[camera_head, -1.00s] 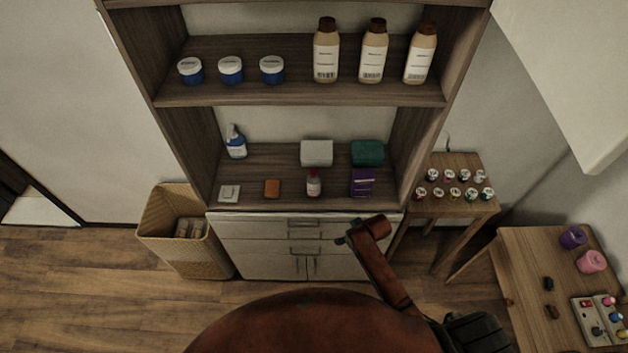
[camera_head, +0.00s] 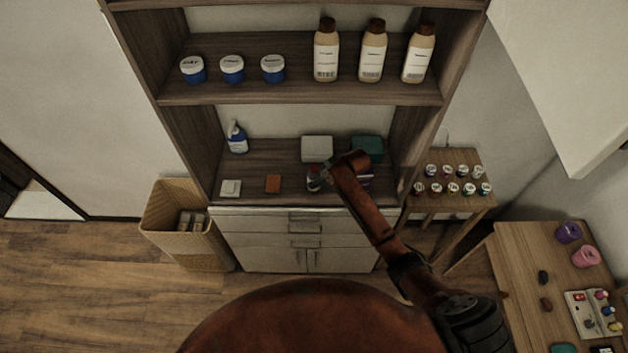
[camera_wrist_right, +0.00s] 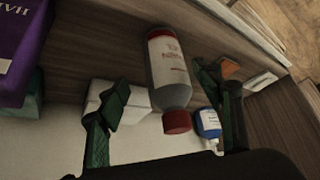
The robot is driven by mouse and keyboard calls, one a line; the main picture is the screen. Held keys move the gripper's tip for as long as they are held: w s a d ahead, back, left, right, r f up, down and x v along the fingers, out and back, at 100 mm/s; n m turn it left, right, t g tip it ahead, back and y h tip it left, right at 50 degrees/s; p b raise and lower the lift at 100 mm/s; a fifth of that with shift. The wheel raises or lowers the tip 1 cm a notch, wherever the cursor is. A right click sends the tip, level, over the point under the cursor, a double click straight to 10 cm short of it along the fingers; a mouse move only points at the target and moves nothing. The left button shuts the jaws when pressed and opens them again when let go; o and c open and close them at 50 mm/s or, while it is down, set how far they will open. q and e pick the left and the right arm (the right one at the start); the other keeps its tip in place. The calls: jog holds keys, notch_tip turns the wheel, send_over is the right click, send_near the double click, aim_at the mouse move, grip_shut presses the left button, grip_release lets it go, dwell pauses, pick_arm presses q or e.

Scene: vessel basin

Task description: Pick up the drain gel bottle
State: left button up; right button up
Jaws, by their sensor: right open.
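A small bottle with a grey body, white-and-red label and red cap (camera_wrist_right: 168,62) stands on the lower shelf; I take it to be the drain gel bottle. In the head view it (camera_head: 313,184) is partly hidden by my right gripper (camera_head: 328,172). In the right wrist view, my right gripper (camera_wrist_right: 168,112) is open, with one green-and-black finger on each side of the bottle's picture. Whether the fingers reach around the bottle or stop short of it, I cannot tell. My left gripper is not in view.
A purple box (camera_wrist_right: 18,45) stands close beside the bottle. An orange block (camera_head: 273,184), a white block (camera_head: 231,188), a white box (camera_head: 317,149), a green box (camera_head: 367,149) and a blue spray bottle (camera_head: 237,138) share the shelf. The upper shelf (camera_head: 300,96) overhangs them.

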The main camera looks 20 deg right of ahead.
jog(key=x, duration=0.2)
jog(key=p+x, duration=0.1)
jog(key=x, duration=0.1)
jog(key=shift+a, duration=0.4)
jog(key=shift+w+a+f, duration=0.1)
jog(key=shift+w+f, duration=0.15)
jog(key=shift+f, duration=0.3)
jog(key=shift+c, duration=0.2)
jog(key=c, duration=1.4)
jog(key=shift+r, duration=0.15)
